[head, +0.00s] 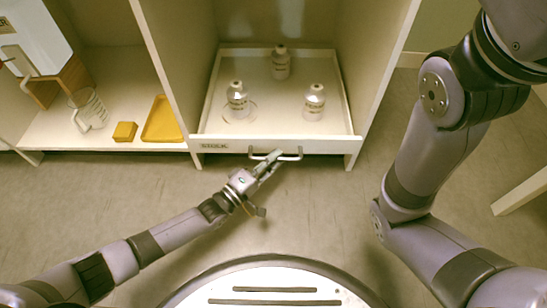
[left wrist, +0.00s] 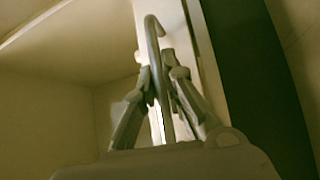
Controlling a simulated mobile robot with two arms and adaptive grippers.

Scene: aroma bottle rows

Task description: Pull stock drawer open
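The stock drawer is a cream tray (head: 205,125) with a front panel labelled STOCK (head: 214,146), set in the middle bay of the cabinet. The front looks about flush with the cabinet's side panels. A grey bar handle (head: 291,157) is on the front; it also shows in the left wrist view (left wrist: 154,40). My left gripper (head: 269,160) is at the handle's middle, in front of the drawer. In the left wrist view its fingers (left wrist: 160,75) close in on both sides of the bar. My right gripper is out of view.
The left bay holds a glass jug (head: 89,110), a yellow block (head: 124,132) and a yellow tray (head: 162,122). The floor (head: 300,215) before the drawer is clear up to my base.

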